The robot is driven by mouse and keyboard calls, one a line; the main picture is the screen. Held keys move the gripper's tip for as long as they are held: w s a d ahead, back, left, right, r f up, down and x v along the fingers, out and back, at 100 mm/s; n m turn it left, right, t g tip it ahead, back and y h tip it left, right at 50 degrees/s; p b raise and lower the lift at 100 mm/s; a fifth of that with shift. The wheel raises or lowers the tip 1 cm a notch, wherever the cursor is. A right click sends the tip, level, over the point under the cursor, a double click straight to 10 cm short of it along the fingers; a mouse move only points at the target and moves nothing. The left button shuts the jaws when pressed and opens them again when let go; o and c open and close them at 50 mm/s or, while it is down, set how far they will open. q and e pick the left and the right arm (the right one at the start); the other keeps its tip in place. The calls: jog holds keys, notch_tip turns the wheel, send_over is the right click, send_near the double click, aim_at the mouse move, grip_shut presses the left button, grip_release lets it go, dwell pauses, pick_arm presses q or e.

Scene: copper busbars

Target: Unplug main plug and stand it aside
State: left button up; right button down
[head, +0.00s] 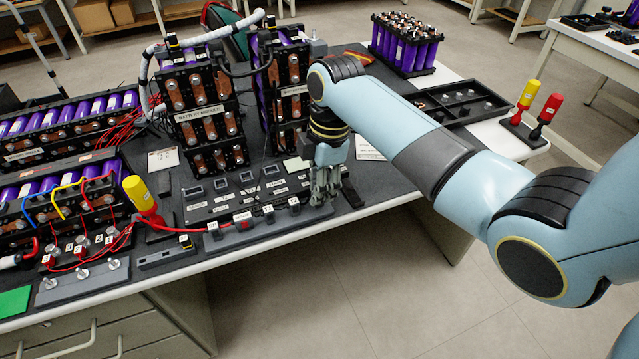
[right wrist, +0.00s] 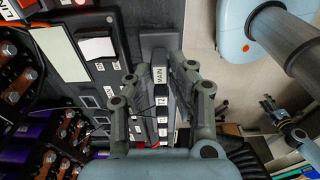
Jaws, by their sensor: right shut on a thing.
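My right gripper (head: 325,199) points down at the right end of the row of labelled plugs (head: 240,219) along the bench's front edge. In the right wrist view its fingers (right wrist: 163,82) are shut on the main plug (right wrist: 160,74), a grey block with a white MAIN label. The fingers hide the main plug in the head view. I cannot tell whether its lower end is in a socket. A plug labelled T2 (right wrist: 157,102) is beside it. What looks like my left gripper (right wrist: 290,124) shows small at the right wrist view's lower right; its jaws are unclear.
Battery modules (head: 205,100) with purple cells and copper busbars stand behind the plug row. A black parts tray (head: 460,103) lies farther back right. Some bare dark bench (head: 385,180) shows right of my gripper.

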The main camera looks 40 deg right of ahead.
jog(key=shift+f, duration=0.2)
dwell(0.5)
jog(key=c, duration=1.1)
grip_release()
jog(key=shift+r+p, duration=0.1)
jog(key=shift+p, duration=0.25)
notch_tip(320, 180, up, 6)
jog(key=p, duration=0.7)
